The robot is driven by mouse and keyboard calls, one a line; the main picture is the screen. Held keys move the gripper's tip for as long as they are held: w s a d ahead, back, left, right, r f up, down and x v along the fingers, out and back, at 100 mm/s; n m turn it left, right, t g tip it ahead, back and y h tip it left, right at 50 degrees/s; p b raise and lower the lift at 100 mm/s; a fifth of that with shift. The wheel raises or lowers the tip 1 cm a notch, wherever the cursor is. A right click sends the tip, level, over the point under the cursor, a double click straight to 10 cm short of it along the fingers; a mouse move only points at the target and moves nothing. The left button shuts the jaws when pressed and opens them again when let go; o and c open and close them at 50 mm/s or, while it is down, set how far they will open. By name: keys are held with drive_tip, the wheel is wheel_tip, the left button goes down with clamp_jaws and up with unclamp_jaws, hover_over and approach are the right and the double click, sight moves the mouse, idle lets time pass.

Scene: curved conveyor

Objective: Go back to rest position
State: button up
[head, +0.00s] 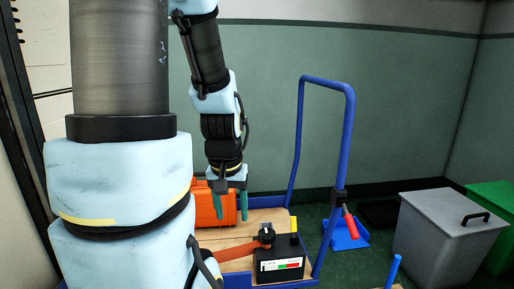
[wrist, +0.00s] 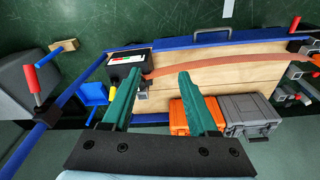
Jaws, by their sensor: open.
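My gripper (head: 231,213) hangs from my arm with its two teal fingers pointing down, in front of the orange case in the head view. In the wrist view the gripper (wrist: 157,74) shows both fingers spread apart, with nothing between them. It is open and empty above the wooden deck of a blue-framed cart (wrist: 225,68). How far the fingertips are from the deck and the case is hard to tell.
An orange case (head: 204,205) and, in the wrist view, a grey case (wrist: 250,112) stand on the cart. A black box (head: 280,264) with a red strap sits at its front. The blue handle (head: 350,130) rises beside. Grey (head: 440,240) and green (head: 497,205) bins stand right.

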wheel_tip(320, 180, up, 29)
drive_tip(key=s+p, duration=0.1)
drive_tip(key=p, duration=2.7)
drive_tip(key=shift+a+p, duration=0.3)
drive_tip(key=shift+a, duration=0.1)
